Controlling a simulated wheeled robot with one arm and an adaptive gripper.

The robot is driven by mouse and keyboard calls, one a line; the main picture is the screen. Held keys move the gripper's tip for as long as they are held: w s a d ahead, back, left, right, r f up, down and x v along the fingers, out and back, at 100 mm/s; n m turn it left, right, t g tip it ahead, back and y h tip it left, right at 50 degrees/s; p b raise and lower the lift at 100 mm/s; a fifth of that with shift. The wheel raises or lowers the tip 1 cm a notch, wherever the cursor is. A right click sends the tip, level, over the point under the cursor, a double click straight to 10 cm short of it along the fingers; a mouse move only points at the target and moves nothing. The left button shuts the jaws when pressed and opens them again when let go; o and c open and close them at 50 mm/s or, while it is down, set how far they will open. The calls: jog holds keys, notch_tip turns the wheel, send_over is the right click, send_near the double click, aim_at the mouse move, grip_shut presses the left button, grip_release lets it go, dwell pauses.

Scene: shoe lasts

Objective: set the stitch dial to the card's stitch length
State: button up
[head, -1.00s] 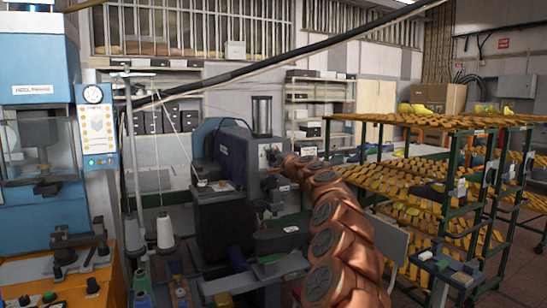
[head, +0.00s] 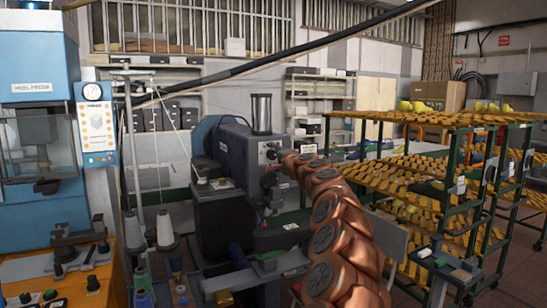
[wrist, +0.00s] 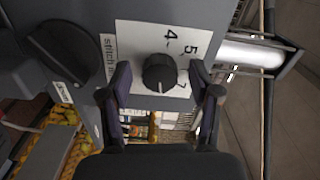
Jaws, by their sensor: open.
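The stitch dial (wrist: 158,73) is a round black knob on a white plate (wrist: 133,40) in the wrist view. The numbers 4 and 5 show above and right of it; another mark at lower right is partly hidden by a finger. My gripper (wrist: 161,72) is open, with one finger on each side of the dial and gaps between. In the head view my copper arm reaches the grey sewing machine (head: 233,153). I cannot make out a card giving a stitch length.
A larger black knob (wrist: 62,52) sits left of the dial, with a small label below it. Thread cones (head: 165,228) stand left of the machine. A rack of yellow lasts (head: 430,180) stands at the right, and a blue heel press (head: 38,95) at the left.

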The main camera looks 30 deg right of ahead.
jog(key=shift+s, duration=0.15)
jog(key=shift+s+d, duration=0.1)
jog(key=shift+s, duration=0.35)
jog(key=shift+s+a, duration=0.25)
jog(key=shift+s, duration=1.6)
send_near(274, 155)
jog(key=shift+s+a, duration=0.2)
jog(key=shift+s, duration=0.45)
jog(key=shift+s+a, duration=0.15)
jog(key=shift+s, duration=0.5)
